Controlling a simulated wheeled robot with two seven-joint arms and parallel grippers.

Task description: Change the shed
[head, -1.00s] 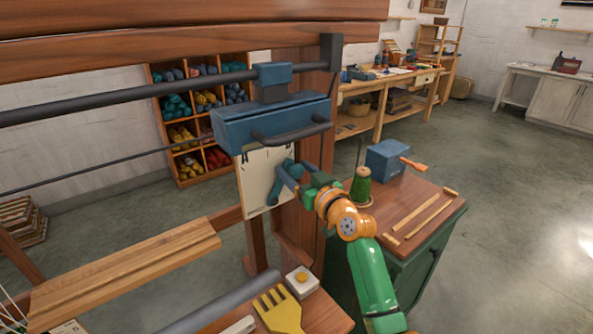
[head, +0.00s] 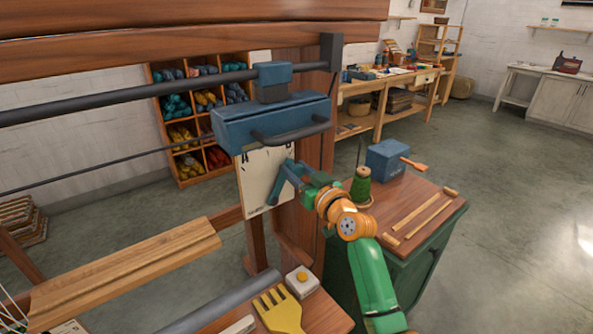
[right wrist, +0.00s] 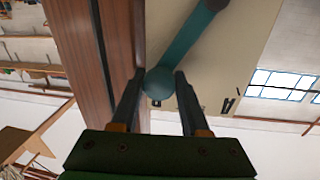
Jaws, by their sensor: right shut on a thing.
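The loom's shed lever is a teal bar with a round knob (right wrist: 159,83), in front of a cream plate (head: 256,172) with dark marks. In the right wrist view the lever's bar (right wrist: 188,38) runs from the knob up and right to a dark pivot. My right gripper (right wrist: 158,88) is shut on the knob, one finger on each side. In the head view the right gripper (head: 298,180) reaches the plate from the right and partly covers the lever. The plate hangs below a blue housing (head: 270,122) on the loom's wooden post. My left gripper is not in view.
A green cabinet (head: 440,215) stands right of the loom, with a green thread cone (head: 361,187), a blue box (head: 387,158) and wooden sticks on top. A yellow comb (head: 280,310) and a button box (head: 302,281) lie near the front. Open floor lies further right.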

